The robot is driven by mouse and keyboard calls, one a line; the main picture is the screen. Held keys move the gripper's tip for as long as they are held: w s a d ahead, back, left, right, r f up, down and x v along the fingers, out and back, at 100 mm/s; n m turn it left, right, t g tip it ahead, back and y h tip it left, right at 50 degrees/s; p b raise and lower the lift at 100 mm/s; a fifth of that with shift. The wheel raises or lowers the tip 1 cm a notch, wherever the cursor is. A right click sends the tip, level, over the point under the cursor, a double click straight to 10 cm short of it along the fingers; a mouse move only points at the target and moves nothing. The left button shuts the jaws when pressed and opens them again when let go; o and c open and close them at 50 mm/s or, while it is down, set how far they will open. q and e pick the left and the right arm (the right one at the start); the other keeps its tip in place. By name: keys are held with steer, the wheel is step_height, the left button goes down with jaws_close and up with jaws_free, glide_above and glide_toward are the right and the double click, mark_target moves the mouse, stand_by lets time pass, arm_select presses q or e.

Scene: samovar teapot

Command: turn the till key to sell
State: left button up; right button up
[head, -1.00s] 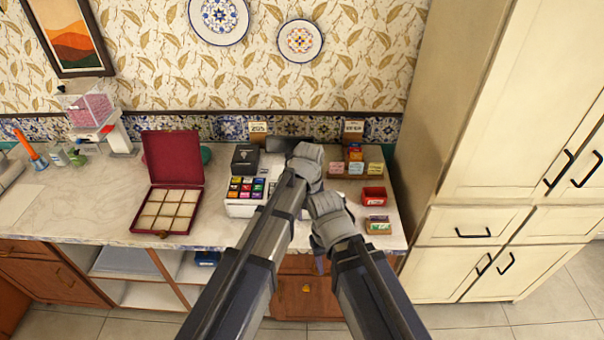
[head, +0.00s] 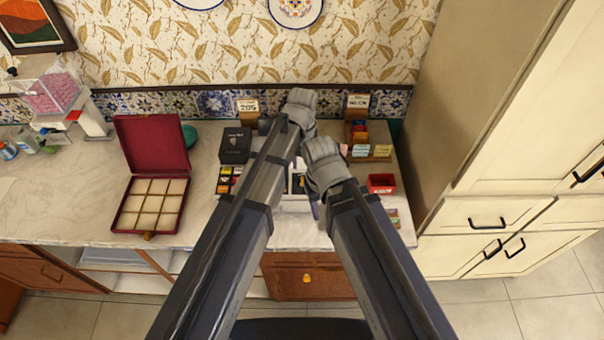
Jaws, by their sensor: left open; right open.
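The till (head: 294,206) stands on the counter, mostly covered by my arms. Some of its coloured buttons (head: 226,178) show left of my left arm, and part of its white body shows between the arms. I cannot make out the till key. My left gripper (head: 300,102) is over the back of the counter, beyond the till's front. My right gripper (head: 322,165) is lower in the picture, over the till's right side. Both are open, and I see nothing held. Their fingertips are largely hidden behind the grey wrists, so contact with the till cannot be told.
An open red compartment box (head: 152,185) lies left of the till, and a black box (head: 235,146) stands beside it. A card rack (head: 371,140) and a red tray (head: 381,183) are on the right. A tall cupboard (head: 490,110) bounds the right side.

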arm_select(q)
steer(key=shift+f+b, duration=3.85)
steer(key=shift+f, duration=0.1)
steer(key=shift+c, duration=0.3)
jaws_close()
